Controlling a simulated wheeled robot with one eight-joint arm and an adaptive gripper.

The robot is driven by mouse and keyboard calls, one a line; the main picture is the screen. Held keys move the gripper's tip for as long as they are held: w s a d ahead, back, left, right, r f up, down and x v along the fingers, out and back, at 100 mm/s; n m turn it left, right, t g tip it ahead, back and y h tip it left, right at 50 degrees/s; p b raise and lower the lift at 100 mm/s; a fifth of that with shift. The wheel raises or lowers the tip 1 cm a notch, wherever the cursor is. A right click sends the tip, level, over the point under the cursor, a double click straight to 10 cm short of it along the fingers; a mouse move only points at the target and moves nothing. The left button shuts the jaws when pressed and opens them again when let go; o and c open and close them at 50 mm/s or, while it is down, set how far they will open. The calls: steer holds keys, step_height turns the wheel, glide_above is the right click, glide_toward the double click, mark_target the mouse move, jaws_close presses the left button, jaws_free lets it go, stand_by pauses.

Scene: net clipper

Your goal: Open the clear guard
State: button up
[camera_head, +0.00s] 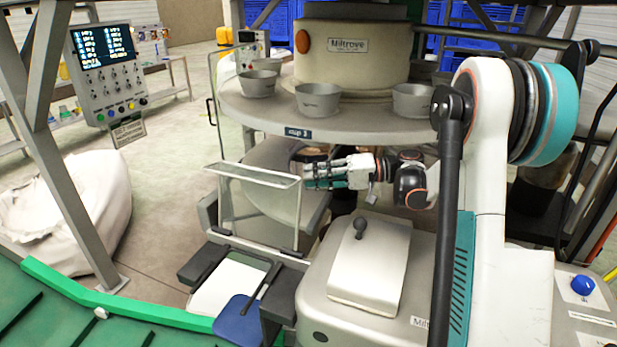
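The clear guard (252,174) is a see-through panel with thin pale edges. It stands at the front left of the round grey machine table, left of centre in the head view. A dark, thin handle-like bar (211,120) runs up near its upper left side. My gripper (308,176) reaches in from the right, below the round table, with its white and teal fingers pointing left. The fingertips are close to the guard's right edge; I cannot tell whether they touch it. The fingers overlap in this view, so their opening is unclear. I see nothing held.
Several grey cups, one at the front (317,99), stand on the round table (290,122). A grey housing with a black knob (360,226) lies below my arm. A control panel (106,75) and a white sack (75,212) are at left. A green conveyor (60,310) fills the lower left.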

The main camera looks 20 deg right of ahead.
steer(key=f+v, duration=0.1)
steer(key=v, duration=1)
steer(key=shift+d, duration=0.15)
stand_by(0.7)
stand_by(0.7)
